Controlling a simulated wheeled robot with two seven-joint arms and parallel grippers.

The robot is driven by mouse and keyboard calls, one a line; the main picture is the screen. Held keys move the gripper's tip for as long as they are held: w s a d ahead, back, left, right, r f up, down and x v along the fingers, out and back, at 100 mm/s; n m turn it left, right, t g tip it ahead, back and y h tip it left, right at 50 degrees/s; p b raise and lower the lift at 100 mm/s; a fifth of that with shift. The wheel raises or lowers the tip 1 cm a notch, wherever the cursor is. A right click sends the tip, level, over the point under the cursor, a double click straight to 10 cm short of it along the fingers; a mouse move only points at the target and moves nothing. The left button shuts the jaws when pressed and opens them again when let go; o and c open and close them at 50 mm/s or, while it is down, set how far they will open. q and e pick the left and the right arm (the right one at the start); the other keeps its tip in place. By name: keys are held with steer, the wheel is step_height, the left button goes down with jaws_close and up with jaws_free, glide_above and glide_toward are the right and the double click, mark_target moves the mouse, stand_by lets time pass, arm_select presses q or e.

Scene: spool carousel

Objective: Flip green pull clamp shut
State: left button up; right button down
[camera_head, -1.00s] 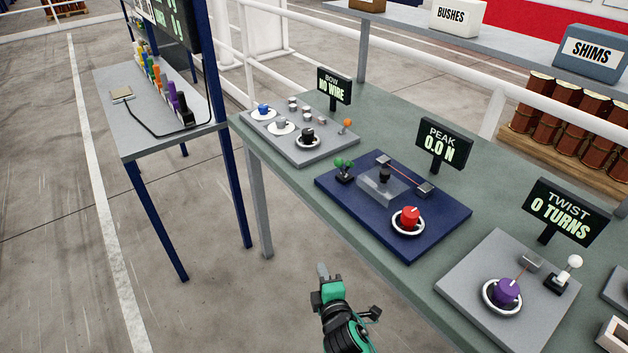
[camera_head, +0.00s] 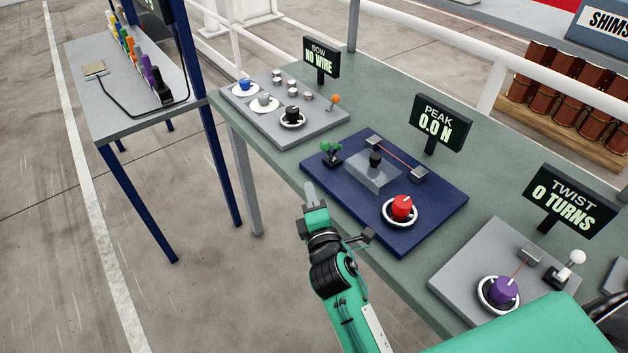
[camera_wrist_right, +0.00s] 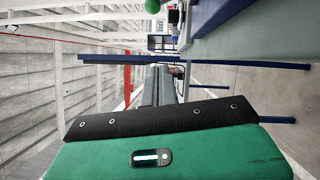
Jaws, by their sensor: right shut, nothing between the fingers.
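The green pull clamp (camera_head: 331,151) stands at the far left corner of the blue board (camera_head: 425,222), a green-knobbed handle on a small dark base. Its knob also shows at the top of the right wrist view (camera_wrist_right: 152,6). I cannot tell its handle's exact position. My right gripper (camera_head: 310,190) is shut and empty, in front of the table edge, just below and left of the clamp in the head view, apart from it. In the right wrist view its grey fingers (camera_wrist_right: 160,86) point away from the camera. My left gripper is not in view.
The blue board also bears a grey block (camera_head: 374,172), a wire and a red knob (camera_head: 401,207). Grey boards with a black knob (camera_head: 292,114) and a purple knob (camera_head: 504,290) lie on either side. The PEAK sign (camera_head: 440,123) stands behind.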

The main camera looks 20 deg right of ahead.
mark_target(328, 152)
steer(key=w, duration=0.3)
steer(key=w+p, duration=0.1)
steer(key=w, duration=0.2)
steer(key=w+r+p, duration=0.1)
steer(key=w, duration=0.2)
steer(key=shift+d, duration=0.35)
steer(key=d, duration=0.1)
steer(key=d+p, duration=0.1)
steer(key=d, duration=0.1)
steer(key=shift+d+r+p, duration=0.2)
steer(key=shift+r+p, duration=0.1)
steer(key=shift+p, duration=0.05)
steer(key=shift+d, duration=0.2)
steer(key=shift+w, duration=0.15)
